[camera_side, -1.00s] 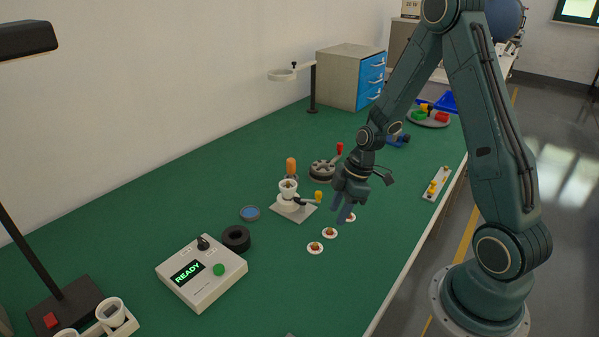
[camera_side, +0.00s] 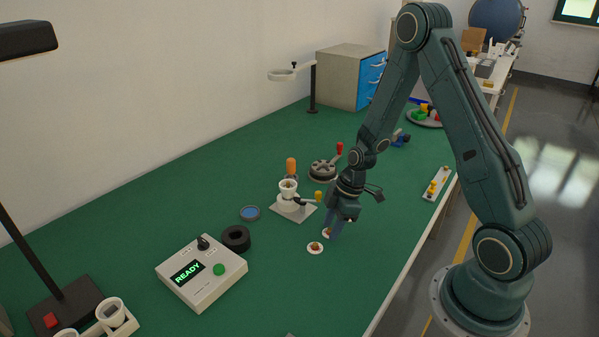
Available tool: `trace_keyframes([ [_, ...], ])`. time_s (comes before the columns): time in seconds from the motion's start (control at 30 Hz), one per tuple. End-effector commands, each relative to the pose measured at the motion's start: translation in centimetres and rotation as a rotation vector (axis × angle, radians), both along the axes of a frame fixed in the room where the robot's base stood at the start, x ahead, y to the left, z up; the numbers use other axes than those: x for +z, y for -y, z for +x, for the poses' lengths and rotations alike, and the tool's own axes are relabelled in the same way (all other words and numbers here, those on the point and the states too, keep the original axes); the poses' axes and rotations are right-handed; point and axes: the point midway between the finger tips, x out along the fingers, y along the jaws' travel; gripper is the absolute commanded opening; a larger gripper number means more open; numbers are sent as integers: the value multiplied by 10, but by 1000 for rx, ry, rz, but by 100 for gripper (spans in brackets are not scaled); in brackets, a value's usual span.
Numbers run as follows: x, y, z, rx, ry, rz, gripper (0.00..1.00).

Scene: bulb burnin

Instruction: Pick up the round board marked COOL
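Small round white boards with an orange-brown part in the middle lie in a row on the green bench top. The nearest board (camera_side: 315,248) is in full view. The middle board (camera_side: 326,233) is partly covered by my gripper (camera_side: 333,230), whose fingers point down at it, at or just above its surface. Whether they touch it is unclear. The far board is hidden behind my gripper. No marking can be read on the boards, so I cannot tell which one says COOL. The finger gap is too small to judge.
A white fixture (camera_side: 300,213) with a cup and yellow-knobbed lever stands left of my gripper. A black ring (camera_side: 236,238), a blue disc (camera_side: 250,213) and a control box reading READY (camera_side: 201,273) lie further left. The bench is clear in front of the boards.

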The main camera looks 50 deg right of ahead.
Motion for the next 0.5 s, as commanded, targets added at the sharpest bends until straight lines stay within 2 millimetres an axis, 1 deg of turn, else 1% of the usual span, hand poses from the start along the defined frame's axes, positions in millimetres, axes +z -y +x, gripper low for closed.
trace_keyframes([
  [0.47, 0, 0, 0, 0, 1, -1, 39],
  [0.5, 0, 0, 0, 0, 1, -1, 38],
])
